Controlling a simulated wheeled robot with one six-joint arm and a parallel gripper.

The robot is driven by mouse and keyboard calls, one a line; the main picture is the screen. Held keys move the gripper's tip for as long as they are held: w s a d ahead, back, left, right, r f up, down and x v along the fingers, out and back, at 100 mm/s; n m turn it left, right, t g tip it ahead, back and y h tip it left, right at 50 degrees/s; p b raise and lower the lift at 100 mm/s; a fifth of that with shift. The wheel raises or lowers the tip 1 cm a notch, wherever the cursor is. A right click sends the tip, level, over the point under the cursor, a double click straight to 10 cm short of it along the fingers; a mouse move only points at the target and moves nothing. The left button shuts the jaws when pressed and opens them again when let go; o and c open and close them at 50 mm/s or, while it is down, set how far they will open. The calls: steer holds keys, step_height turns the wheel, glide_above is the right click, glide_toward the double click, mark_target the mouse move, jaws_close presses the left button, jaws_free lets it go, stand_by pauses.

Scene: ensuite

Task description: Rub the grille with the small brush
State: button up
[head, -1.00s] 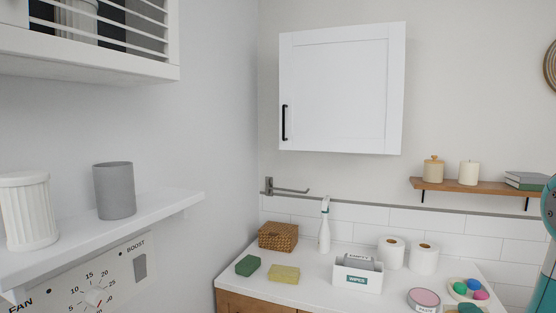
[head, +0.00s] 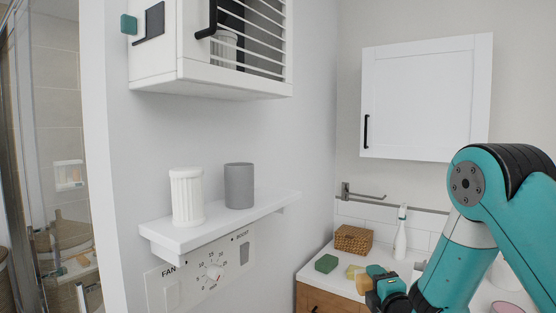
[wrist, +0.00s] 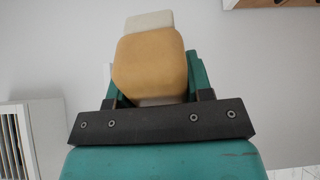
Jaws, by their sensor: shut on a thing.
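The small brush (wrist: 150,65) shows in the wrist view as a tan, rounded block with a pale end pointing away from my gripper. My gripper (wrist: 155,92) is shut on it, with a teal finger on each side. In the head view the brush (head: 362,284) is small, at the tip of my gripper (head: 374,281), in front of the counter. The grille (head: 262,40) is the row of white horizontal slats on the wall cabinet at the upper left, well apart from the brush. Slats also show at the left of the wrist view (wrist: 10,142).
A shelf (head: 215,228) below the slatted cabinet holds a white fluted jar (head: 187,196) and a grey cup (head: 239,186). A fan control panel (head: 205,275) is beneath. The counter (head: 318,281) holds a basket (head: 353,239), sponges and a spray bottle (head: 400,234). A closed white cabinet (head: 425,98) hangs behind.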

steer(key=w+a+r+n+g+y+p, duration=0.1)
steer(key=w+a+r+n+y, duration=0.2)
steer(key=r, duration=0.6)
steer(key=w+a+r+y+p, duration=0.15)
steer(key=a+r, duration=0.35)
steer(key=r, duration=0.5)
steer(key=w+a+r+n+g+y, duration=0.1)
steer(key=w+a+r+n+y, duration=0.15)
steer(key=a+r, duration=0.45)
steer(key=n+g+y+p, duration=0.2)
steer(key=n+g+y, duration=0.4)
steer(key=g+y, duration=0.15)
glide_toward(232, 19)
steer(key=shift+t, duration=0.35)
steer(key=shift+s+f+p+x, duration=0.1)
steer(key=shift+s+p+x, duration=0.05)
steer(key=shift+p+x, duration=0.95)
steer(key=shift+s+f+p+x, duration=0.2)
steer(key=shift+p+x, duration=0.45)
steer(key=shift+x, duration=0.8)
steer(key=shift+x, duration=0.95)
steer(key=shift+w+d+r, duration=0.1)
steer(key=shift+d, duration=0.05)
